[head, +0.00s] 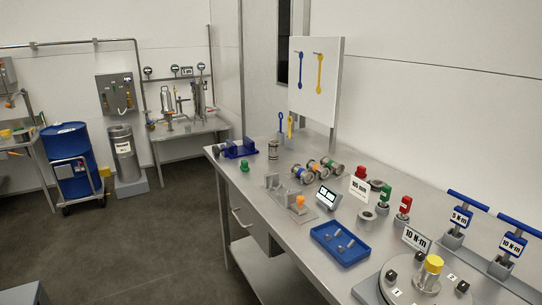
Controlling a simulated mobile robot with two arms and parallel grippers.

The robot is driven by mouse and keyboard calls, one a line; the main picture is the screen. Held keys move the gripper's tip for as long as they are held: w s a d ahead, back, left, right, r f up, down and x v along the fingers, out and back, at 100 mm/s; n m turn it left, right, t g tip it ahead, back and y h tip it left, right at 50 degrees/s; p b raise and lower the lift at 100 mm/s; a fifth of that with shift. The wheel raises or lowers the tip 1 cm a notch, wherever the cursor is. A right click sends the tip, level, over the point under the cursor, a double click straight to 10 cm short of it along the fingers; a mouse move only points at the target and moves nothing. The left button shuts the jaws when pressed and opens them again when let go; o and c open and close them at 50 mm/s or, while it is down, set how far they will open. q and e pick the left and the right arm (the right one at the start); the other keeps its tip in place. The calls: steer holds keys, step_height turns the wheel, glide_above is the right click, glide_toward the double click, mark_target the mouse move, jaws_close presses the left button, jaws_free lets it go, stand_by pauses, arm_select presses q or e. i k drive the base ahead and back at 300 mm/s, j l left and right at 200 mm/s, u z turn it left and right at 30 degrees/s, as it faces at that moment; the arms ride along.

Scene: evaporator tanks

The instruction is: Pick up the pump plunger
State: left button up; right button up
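I cannot tell for certain which part is the pump plunger. A metal cylinder with a yellow cap (432,273) stands upright on a round metal plate (400,296) at the near right of the workbench. Small metal parts (345,245) lie in a shallow blue tray (328,234) on the bench. Several metal cylinders with coloured bands (316,168) lie on their sides farther back. An upright metal cylinder (273,150) stands near the far end. Neither of my grippers shows in the head view.
The steel workbench (225,170) runs from centre to lower right. Blue T-handled tools labelled "5 N·m" (460,217) and "10 N·m" (513,243) stand along its right side. A blue drum (68,148) on a cart stands at the left. The floor (150,240) left of the bench is clear.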

mark_target(273, 145)
steer(key=i+j+z, duration=0.1)
steer(key=j+z, duration=0.15)
steer(key=z, duration=0.15)
steer(key=i+j+z, duration=0.1)
steer(key=j+z, duration=0.45)
steer(key=z, duration=0.25)
steer(key=i+j, duration=0.05)
